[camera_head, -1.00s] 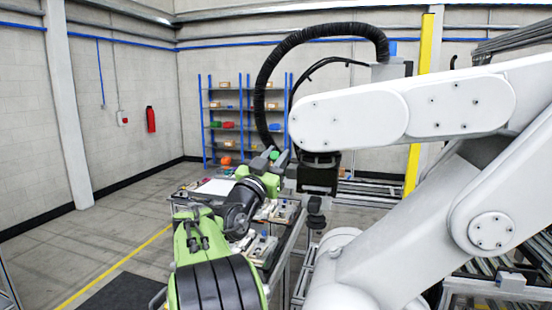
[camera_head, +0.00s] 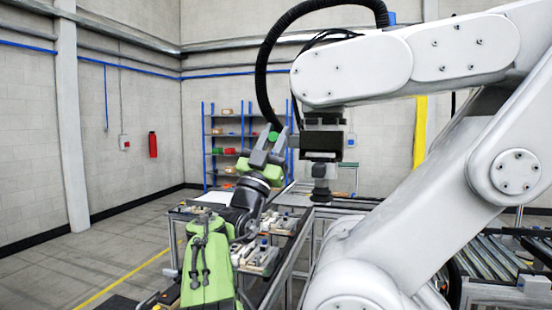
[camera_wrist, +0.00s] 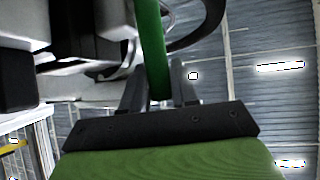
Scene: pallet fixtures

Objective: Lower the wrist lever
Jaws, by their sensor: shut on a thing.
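My gripper (camera_head: 271,142) is at the end of my green and black arm, left of the black tool head on a large white robot arm. In the wrist view its two grey fingers (camera_wrist: 158,88) are shut on a green lever (camera_wrist: 150,45), a narrow upright bar running up between them. In the head view only a small green end of the lever (camera_head: 273,135) shows between the fingertips. The lever's mount is hidden or too dark to make out.
The white robot arm (camera_head: 420,60) fills the right side, close to my gripper, with a black hose (camera_head: 268,60) looping behind. Benches with pallet fixtures (camera_head: 262,258) lie below. Shelves (camera_head: 245,140) stand at the back wall. The floor at left is open.

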